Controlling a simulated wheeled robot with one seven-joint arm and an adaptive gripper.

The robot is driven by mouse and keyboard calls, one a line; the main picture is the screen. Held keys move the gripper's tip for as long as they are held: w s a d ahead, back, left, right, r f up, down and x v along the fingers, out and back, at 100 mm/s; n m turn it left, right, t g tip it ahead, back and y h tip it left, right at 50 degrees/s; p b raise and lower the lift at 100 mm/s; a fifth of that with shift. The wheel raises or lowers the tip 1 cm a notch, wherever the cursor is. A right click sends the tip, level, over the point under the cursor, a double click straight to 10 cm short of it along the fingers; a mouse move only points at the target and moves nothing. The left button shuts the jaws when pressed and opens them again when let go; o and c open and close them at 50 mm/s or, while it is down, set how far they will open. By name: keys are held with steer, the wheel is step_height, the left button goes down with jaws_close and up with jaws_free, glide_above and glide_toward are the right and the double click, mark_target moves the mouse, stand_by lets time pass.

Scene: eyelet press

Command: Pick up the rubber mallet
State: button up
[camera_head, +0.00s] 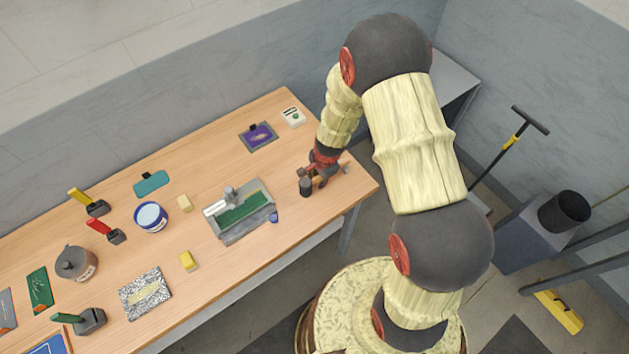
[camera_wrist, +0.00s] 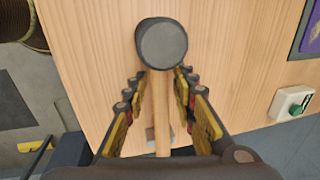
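The rubber mallet has a dark cylindrical head (camera_wrist: 162,46) and a pale wooden handle (camera_wrist: 162,115). In the head view its dark head (camera_head: 305,186) shows near the right end of the workbench, just beside my gripper (camera_head: 322,175). In the wrist view my gripper (camera_wrist: 163,82) is open. Its two fingers stand on either side of the handle, just behind the head, with wood showing in the gaps. The handle's far end is partly hidden by the gripper body. I cannot tell how high the handle sits above the bench.
The wooden bench (camera_head: 290,135) holds a grey press plate with a green insert (camera_head: 241,213) left of the gripper. A purple card (camera_head: 258,136) and a white box with a green button (camera_head: 293,117) lie behind. The bench's right edge is close to the mallet.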

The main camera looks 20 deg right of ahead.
jaws_close()
stand_by(0.5)
